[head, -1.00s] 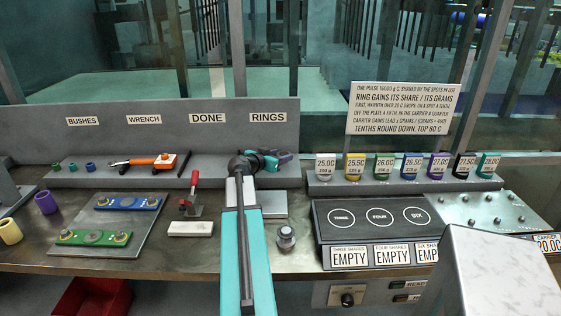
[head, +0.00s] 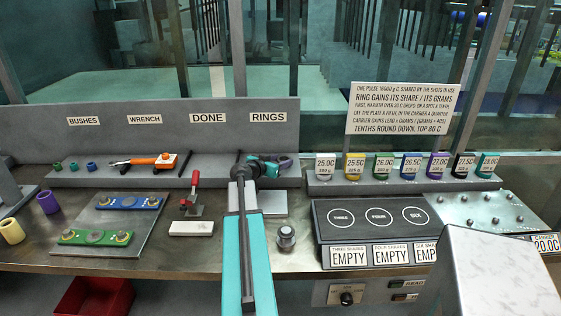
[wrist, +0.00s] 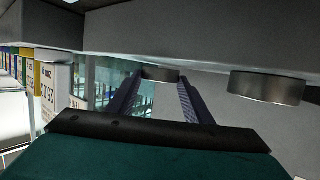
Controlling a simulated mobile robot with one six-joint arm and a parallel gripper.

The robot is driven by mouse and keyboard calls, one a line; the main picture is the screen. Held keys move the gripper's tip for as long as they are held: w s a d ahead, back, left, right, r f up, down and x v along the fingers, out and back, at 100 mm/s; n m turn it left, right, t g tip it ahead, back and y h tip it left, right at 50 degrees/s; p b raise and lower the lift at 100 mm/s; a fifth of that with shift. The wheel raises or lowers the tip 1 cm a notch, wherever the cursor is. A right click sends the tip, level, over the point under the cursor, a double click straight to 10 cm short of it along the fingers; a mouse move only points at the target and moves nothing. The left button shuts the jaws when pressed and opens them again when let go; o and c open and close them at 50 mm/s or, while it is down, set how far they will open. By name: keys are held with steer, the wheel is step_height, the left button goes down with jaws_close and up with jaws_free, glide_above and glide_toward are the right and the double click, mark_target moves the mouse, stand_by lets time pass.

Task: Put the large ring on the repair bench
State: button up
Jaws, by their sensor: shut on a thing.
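My gripper (head: 282,165) is at the back shelf under the RINGS label, with my teal arm reaching in from the front. In the wrist view its two dark fingers (wrist: 160,82) are closed on the sides of a grey ring (wrist: 160,75). A second grey ring (wrist: 265,88) sits beside it, apart from the fingers, and looks wider there. I cannot tell from size alone which is the large one. The metal worktop (head: 120,262) runs along the front; no label reading repair bench shows.
A plate (head: 150,225) with blue and green boards lies left. A red-handled clamp (head: 194,195) and a small metal knob (head: 286,237) stand near my arm. A black three-spot panel (head: 330,240) is right. Tagged coloured pieces (head: 382,165) line the right shelf.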

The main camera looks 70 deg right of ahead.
steer(key=shift+f, duration=0.2)
steer(key=shift+f, duration=0.15)
steer(key=o, duration=1.3)
steer(key=shift+c, duration=0.2)
steer(key=shift+r, duration=0.2)
steer(key=shift+a, duration=0.35)
steer(key=b+v, duration=0.2)
steer(key=v, duration=0.9)
steer(key=shift+w+a+b, duration=0.15)
steer(key=shift+b, duration=0.2)
